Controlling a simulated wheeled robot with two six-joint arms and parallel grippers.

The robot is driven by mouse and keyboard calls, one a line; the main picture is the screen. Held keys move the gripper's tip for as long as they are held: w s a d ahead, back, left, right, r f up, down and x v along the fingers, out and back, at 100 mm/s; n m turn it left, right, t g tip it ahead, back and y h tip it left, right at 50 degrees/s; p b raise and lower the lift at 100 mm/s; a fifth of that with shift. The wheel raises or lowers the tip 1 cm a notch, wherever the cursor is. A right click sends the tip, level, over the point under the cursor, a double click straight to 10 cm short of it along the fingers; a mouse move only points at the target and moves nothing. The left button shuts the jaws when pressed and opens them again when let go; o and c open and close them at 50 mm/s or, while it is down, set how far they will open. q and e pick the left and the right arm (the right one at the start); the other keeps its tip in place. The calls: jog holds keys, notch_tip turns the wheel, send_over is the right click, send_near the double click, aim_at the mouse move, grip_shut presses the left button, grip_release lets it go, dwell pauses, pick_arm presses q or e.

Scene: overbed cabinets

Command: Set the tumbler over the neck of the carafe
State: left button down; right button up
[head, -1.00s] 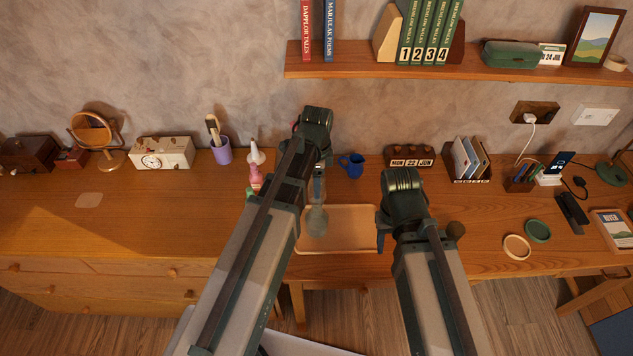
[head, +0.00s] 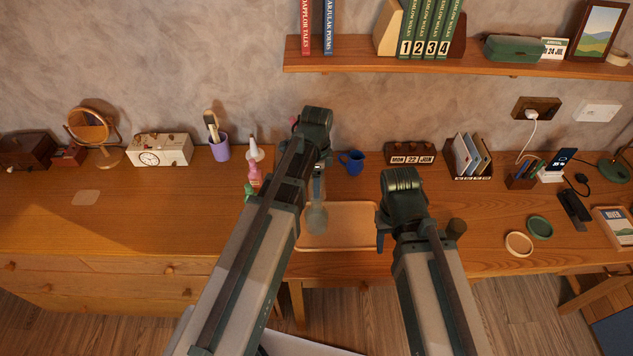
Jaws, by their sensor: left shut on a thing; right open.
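The carafe (head: 316,218) is a clear, rounded glass vessel standing at the left part of a wooden tray (head: 350,242). My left gripper (head: 319,170) is above the carafe, shut on a clear thing that seems to be the tumbler (head: 318,188). The glass is small and see-through, and my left arm hides part of it. I cannot tell whether the tumbler touches or surrounds the carafe's neck. My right gripper (head: 381,234) is open at the right edge of the tray, apart from the carafe; its fingers are mostly hidden.
A blue mug (head: 352,162) stands behind the tray. A pink bottle (head: 254,172) is left of my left arm. A date block (head: 410,155) and a file holder (head: 470,157) stand at the back right. A shelf (head: 400,60) hangs above. The desk's left part is mostly clear.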

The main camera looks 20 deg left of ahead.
pick_arm(q)
jog(key=shift+f, duration=0.15)
jog(key=shift+f+b, duration=2.95)
jog(key=shift+b, duration=0.15)
jog(key=shift+f+b, duration=0.55)
grip_release()
notch_tip(320, 180, up, 14)
jog(key=p, duration=1.4)
jog(key=shift+f, duration=0.1)
